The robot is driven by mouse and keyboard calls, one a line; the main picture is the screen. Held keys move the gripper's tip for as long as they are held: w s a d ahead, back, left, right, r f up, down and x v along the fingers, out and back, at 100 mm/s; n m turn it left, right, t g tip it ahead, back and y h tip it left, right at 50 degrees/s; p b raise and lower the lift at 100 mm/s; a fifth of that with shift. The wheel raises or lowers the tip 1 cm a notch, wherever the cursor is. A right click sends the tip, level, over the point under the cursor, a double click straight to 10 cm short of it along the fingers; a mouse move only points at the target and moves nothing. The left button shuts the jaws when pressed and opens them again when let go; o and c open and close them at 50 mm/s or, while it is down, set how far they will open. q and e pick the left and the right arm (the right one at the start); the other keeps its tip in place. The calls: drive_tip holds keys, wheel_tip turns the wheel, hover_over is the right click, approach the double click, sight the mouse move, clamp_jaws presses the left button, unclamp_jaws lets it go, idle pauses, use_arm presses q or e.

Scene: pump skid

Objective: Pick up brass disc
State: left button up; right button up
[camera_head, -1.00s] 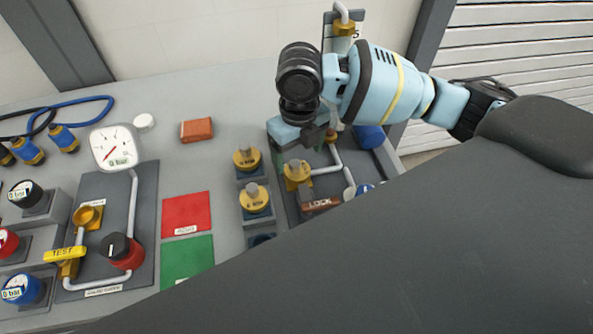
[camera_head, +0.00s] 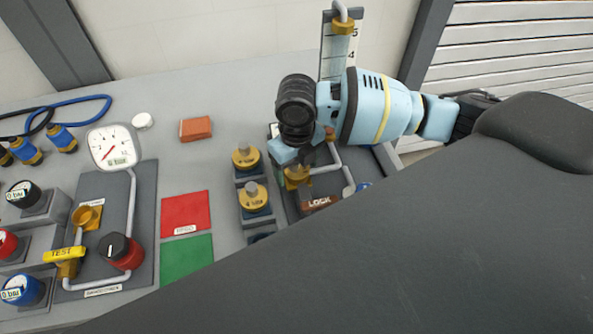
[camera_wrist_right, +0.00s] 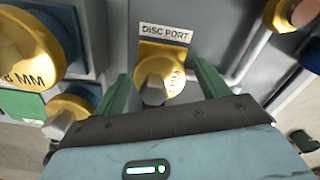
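A brass disc (camera_wrist_right: 160,75) with a grey knob sits at the plate labelled DISC PORT; in the head view this brass disc (camera_head: 296,175) is partly covered by my right gripper. Two more brass discs stand in a holder to its left: the far disc (camera_head: 246,157) and the near disc (camera_head: 254,195). My right gripper (camera_wrist_right: 163,86) is open, its green fingers on either side of the port disc with visible gaps. I cannot tell how far the fingertips are above it. My left gripper is not in view.
A brown LOCK block (camera_head: 319,203) and grey pipes (camera_head: 328,168) lie close to the port. A gauge (camera_head: 113,148), a red pad (camera_head: 186,214), a green pad (camera_head: 187,259) and a brick-red block (camera_head: 196,128) are left.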

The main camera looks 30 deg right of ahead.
drive_tip(key=c, duration=1)
drive_tip(key=shift+r, duration=0.1)
wheel_tip(320, 180, up, 10)
drive_tip(key=shift+f, duration=0.1)
